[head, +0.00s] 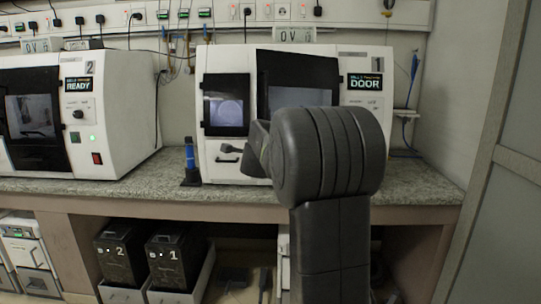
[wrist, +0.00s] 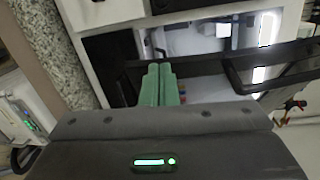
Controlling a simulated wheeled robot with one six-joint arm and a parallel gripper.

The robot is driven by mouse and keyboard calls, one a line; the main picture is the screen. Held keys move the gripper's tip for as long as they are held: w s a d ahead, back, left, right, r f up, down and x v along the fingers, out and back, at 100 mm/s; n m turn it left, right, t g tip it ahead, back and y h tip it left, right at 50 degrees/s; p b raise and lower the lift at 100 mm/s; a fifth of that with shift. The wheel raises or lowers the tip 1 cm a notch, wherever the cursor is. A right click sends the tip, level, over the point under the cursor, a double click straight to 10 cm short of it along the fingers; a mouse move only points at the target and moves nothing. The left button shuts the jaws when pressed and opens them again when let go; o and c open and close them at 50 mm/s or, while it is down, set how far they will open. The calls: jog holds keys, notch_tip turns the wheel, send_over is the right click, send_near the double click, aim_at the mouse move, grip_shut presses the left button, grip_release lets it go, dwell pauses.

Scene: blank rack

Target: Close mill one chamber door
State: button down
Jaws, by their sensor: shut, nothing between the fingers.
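Mill one (head: 225,160) is the white machine marked 1 on the bench, and its display (head: 365,82) reads DOOR. Its dark chamber door area (head: 298,65) is partly hidden behind my arm. In the wrist view the lit chamber (wrist: 195,40) shows, and the black-framed chamber door (wrist: 235,82) stands out from it, open. My gripper (wrist: 158,72) has its green fingers together and empty, beside the door's dark frame. I cannot tell whether they touch it.
Mill two (head: 125,105) stands at the left, its display reading READY. A blue and black tool (head: 190,158) stands on the granite bench (head: 120,190) between the mills. Dark boxes marked 2 (head: 120,258) and 1 (head: 175,262) sit beneath. A grey panel (head: 500,200) bounds the right.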

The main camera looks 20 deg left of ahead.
jog(key=w+a+f+m+t+h+p, duration=0.1)
jog(key=w+a+f+m+h+p, duration=0.1)
jog(key=w+a+h+p, duration=0.4)
jog(key=shift+w+a+m+p, duration=0.65)
jog(key=shift+w+a+m, duration=0.1)
jog(key=shift+w, duration=1)
jog(key=shift+d, duration=0.15)
